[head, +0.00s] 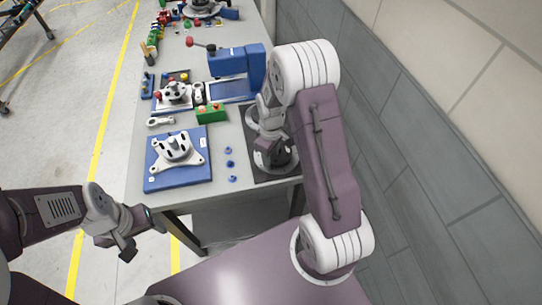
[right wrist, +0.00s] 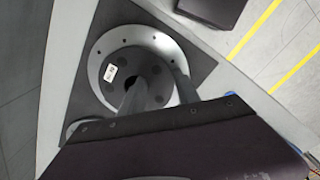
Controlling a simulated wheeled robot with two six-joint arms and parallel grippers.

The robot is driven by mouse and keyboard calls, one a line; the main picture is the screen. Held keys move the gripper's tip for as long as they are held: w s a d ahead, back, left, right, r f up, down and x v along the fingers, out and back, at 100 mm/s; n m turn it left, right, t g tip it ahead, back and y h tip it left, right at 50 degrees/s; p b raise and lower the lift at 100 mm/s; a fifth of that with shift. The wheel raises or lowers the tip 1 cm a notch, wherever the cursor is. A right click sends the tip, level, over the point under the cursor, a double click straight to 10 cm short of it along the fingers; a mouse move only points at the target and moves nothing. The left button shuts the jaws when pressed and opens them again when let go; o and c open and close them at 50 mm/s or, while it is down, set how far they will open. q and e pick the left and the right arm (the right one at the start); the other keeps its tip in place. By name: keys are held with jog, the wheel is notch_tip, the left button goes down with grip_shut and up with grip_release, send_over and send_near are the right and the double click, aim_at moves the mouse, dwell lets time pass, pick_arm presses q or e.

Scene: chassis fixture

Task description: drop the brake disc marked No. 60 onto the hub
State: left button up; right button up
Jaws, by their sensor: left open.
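The hub (head: 178,148) stands upright, with studs, on a light carrier on a blue fixture plate (head: 182,181). A grey brake disc (head: 283,160) lies on a dark mat (head: 290,172) to its right, partly hidden by my right gripper (head: 266,150). In the right wrist view the disc (right wrist: 97,55) has a raised centre with a small white label, too small to read. My right gripper's (right wrist: 158,92) fingers are apart, one over the disc's centre and one at its rim. Whether they grip it is unclear. My left gripper (head: 141,238) is open and empty, off the table's front edge.
Another round part (head: 251,117) shows farther back on the mat, partly hidden. Small blue pieces (head: 229,163) lie between plate and mat. A green block (head: 211,114), a blue vise-like device (head: 232,62) and part trays stand behind. A wall runs along the right.

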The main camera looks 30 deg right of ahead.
grip_shut()
jog(key=shift+r, duration=0.15)
jog(key=shift+r+p, duration=2.45)
jog(key=shift+p, duration=0.05)
jog(key=shift+f, duration=0.1)
